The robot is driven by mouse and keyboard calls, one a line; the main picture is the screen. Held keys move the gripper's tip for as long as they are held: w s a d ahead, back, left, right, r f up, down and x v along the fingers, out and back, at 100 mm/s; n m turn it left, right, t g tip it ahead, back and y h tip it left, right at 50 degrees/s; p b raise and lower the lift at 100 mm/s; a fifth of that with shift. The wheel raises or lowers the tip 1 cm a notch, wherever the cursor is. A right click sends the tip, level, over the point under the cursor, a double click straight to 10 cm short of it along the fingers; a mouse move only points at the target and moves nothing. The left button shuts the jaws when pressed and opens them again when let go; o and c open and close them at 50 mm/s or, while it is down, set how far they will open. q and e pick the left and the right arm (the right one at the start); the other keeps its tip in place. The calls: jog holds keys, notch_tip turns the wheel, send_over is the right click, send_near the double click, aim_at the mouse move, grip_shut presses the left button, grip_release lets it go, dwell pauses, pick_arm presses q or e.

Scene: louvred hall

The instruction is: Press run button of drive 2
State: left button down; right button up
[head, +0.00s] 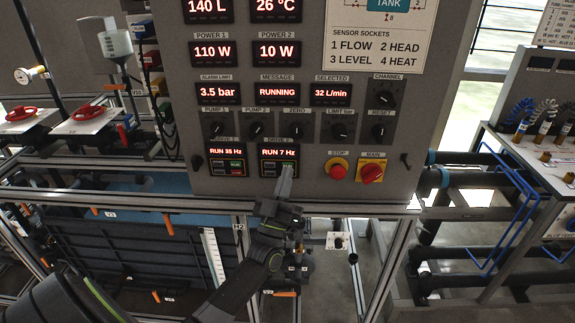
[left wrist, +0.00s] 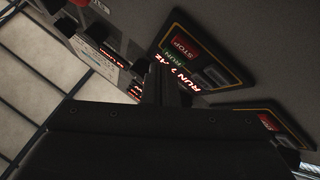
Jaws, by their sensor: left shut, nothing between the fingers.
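The drive 2 unit (head: 268,168) is a small dark panel low on the grey control cabinet, with a lit display reading RUN 7 Hz. My left gripper (head: 286,170) is shut and empty, its fingertips in front of the right part of drive 2, hiding its coloured keys in the head view. In the left wrist view, the shut fingers (left wrist: 162,80) point at a drive panel with a red STOP key (left wrist: 184,46) and a green RUN key (left wrist: 171,62). The fingertips overlap the display edge near the RUN key. I cannot tell whether they touch. My right gripper is not in view.
The drive 1 unit (head: 225,152) reads RUN 35 Hz, left of drive 2. A red STOP button (head: 338,171) and a red MAIN switch (head: 371,173) are to the right. Knobs sit in a row above. Frame rails and pipes lie below the cabinet.

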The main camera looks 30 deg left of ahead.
pick_arm(q)
jog(key=shift+s+d, duration=0.2)
jog(key=shift+s, duration=0.05)
jog(key=s+d, duration=0.1)
jog(key=s, duration=0.2)
jog(key=s+d+p, duration=0.1)
jog(key=shift+s+d, duration=0.15)
jog(key=shift+d, duration=0.15)
dwell(0.9)
